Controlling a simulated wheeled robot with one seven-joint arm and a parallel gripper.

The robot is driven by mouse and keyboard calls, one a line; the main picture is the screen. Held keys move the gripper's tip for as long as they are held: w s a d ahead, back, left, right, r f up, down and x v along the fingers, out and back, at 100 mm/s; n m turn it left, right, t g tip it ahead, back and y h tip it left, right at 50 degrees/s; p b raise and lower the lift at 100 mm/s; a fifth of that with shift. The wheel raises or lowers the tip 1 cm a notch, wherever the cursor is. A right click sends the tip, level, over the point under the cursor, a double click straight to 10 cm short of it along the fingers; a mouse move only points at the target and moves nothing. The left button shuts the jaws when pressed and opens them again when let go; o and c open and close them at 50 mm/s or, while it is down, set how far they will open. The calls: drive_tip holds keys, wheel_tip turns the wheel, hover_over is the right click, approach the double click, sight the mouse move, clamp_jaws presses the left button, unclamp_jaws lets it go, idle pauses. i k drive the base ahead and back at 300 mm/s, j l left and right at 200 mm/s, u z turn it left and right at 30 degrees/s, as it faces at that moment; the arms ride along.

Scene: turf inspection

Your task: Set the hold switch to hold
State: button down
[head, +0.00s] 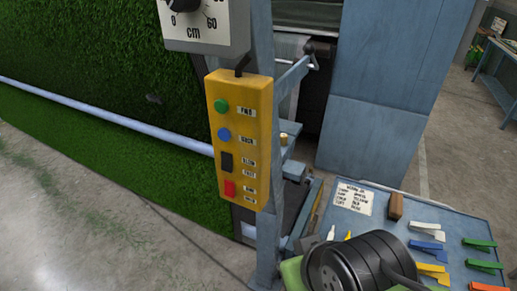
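The yellow control box (240,142) hangs from a blue-grey post in the head view. Its lowest control is a red switch (229,188) with a small two-line label (250,194) beside it. The label is too small to read surely, and I cannot tell which way the red switch is set. Above it are a black switch (226,161), a blue button (224,134) and a green button (221,106). My gripper is not in view; a dark rounded part at the bottom right seems to be my arm.
A gauge marked cm (205,22) sits above the box. Green turf (90,60) and a pale bar (110,117) are on the left. A blue-grey bench (415,215) with coloured clips and a paper note stands at the right. Bare floor (60,240) lies at the front left.

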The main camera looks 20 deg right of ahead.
sight(229, 186)
drive_tip(key=j+u, duration=0.2)
drive_tip(key=u, duration=0.25)
drive_tip(key=j+u, duration=0.2)
drive_tip(key=u, duration=0.25)
drive_tip(key=j+u, duration=0.15)
drive_tip(key=u, duration=0.3)
drive_tip(key=i+j+u, duration=0.15)
drive_tip(key=u, duration=0.3)
